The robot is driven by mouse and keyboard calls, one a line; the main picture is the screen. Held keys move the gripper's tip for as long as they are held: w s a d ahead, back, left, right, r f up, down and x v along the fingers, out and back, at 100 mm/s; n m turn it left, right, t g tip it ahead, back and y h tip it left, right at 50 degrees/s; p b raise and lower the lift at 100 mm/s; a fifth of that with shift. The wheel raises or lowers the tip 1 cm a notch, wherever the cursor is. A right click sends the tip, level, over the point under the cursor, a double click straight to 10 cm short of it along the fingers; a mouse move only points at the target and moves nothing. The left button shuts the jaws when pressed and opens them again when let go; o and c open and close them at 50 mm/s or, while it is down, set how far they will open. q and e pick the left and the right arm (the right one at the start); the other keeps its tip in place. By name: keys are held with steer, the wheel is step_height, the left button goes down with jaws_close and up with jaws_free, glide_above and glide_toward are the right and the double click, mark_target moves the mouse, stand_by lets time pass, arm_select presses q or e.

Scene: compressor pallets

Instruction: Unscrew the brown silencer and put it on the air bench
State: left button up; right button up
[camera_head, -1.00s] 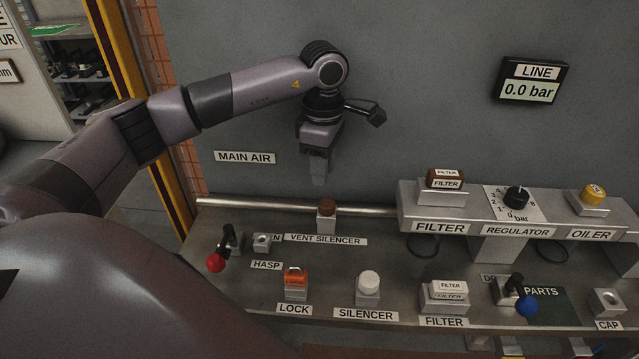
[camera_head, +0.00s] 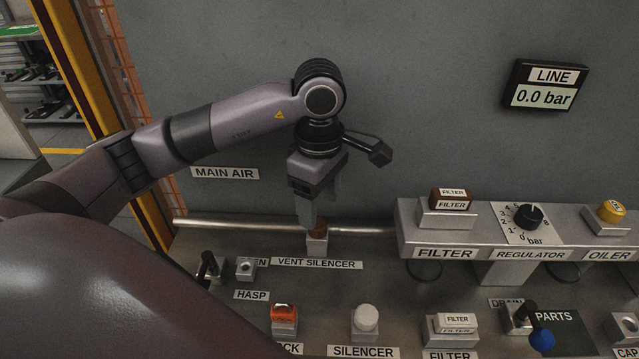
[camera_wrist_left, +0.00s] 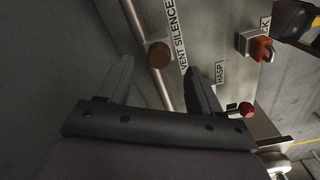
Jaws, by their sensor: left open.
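The brown silencer (camera_head: 318,228) sits upright on its grey block at the pipe, behind the VENT SILENCER label. My left gripper (camera_head: 311,216) points down at it, open, with one finger partly covering it in the head view. In the left wrist view the brown silencer (camera_wrist_left: 158,54) shows as a round cap between the lines of the two open fingers (camera_wrist_left: 158,68), beyond their tips. I cannot tell contact, but nothing shows gripped. The air bench (camera_head: 395,285) is the grey metal surface below. My right gripper is not in view.
A white silencer (camera_head: 365,319) stands behind the SILENCER label, right of the orange lock (camera_head: 284,318). The raised filter, regulator and oiler unit (camera_head: 408,228) stands to the right. The pipe (camera_head: 235,226) runs along the wall. The line display (camera_head: 545,86) reads 0.0 bar.

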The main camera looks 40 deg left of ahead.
mark_target(320, 223)
arm_select(q)
steer(key=shift+f, duration=2.35)
steer(key=c, duration=1.1)
steer(key=shift+n, duration=1.8)
steer(key=n, duration=0.3)
steer(key=shift+w, duration=0.1)
steer(key=shift+n, duration=0.3)
